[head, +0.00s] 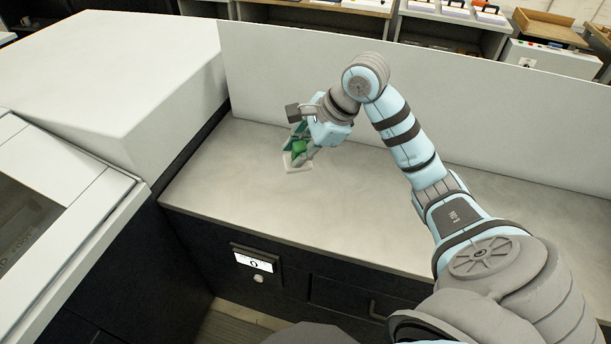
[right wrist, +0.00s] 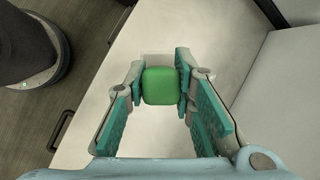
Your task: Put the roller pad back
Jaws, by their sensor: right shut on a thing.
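The roller pad, a small green rounded block (head: 299,147), is between the fingers of my right gripper (head: 300,149) above the light counter. In the right wrist view the green block (right wrist: 160,86) sits between both fingertips (right wrist: 161,88), which press on its two sides. Just below it in the head view is a small pale flat piece (head: 298,167) on the counter. In the right wrist view, a pale edge shows just beyond the block. I cannot tell whether the block touches the pale piece. My left gripper is not in view.
The counter top (head: 400,215) is otherwise clear. A white upright panel (head: 480,110) runs along its back, and a tall white machine housing (head: 140,70) stands on the left. A small display (head: 253,262) and a drawer handle (head: 375,311) are on the dark front.

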